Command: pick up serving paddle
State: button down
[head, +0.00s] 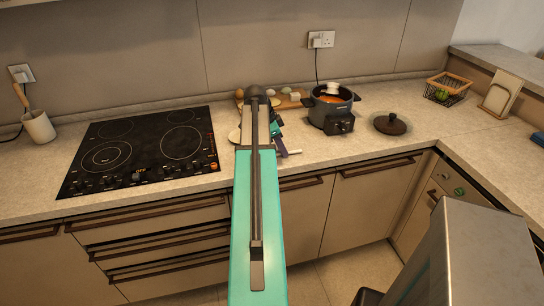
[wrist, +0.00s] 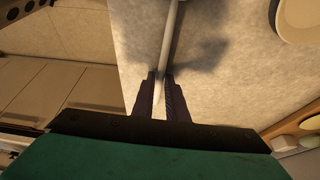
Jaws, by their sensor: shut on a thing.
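My gripper (wrist: 160,98) is low over the countertop, its two dark fingers shut on a thin pale rod. I take this rod to be the handle of the serving paddle (wrist: 172,40). It runs from between the fingers up past the top edge of the wrist view, so its far end is out of sight. In the head view my arm hides most of the gripper (head: 277,130) and the paddle. I cannot tell whether the paddle touches the counter.
A black cooktop (head: 142,150) lies left of my arm. A dark pot (head: 331,110) with orange contents and a loose lid (head: 390,124) stand to the right. A wooden egg holder (head: 292,101) is behind the gripper. A wire basket (head: 446,90) is farther right. Counter (head: 370,150) in front is clear.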

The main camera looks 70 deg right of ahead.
jog(key=shift+r, duration=0.15)
jog(key=shift+r+b, duration=0.7)
jog(key=shift+r, duration=0.9)
jog(key=s+a+r+b, duration=0.1)
jog(key=s+a+b, duration=0.2)
jog(key=s+a, duration=0.8)
jog(key=shift+s+r, duration=0.25)
jog(key=shift+s, duration=0.1)
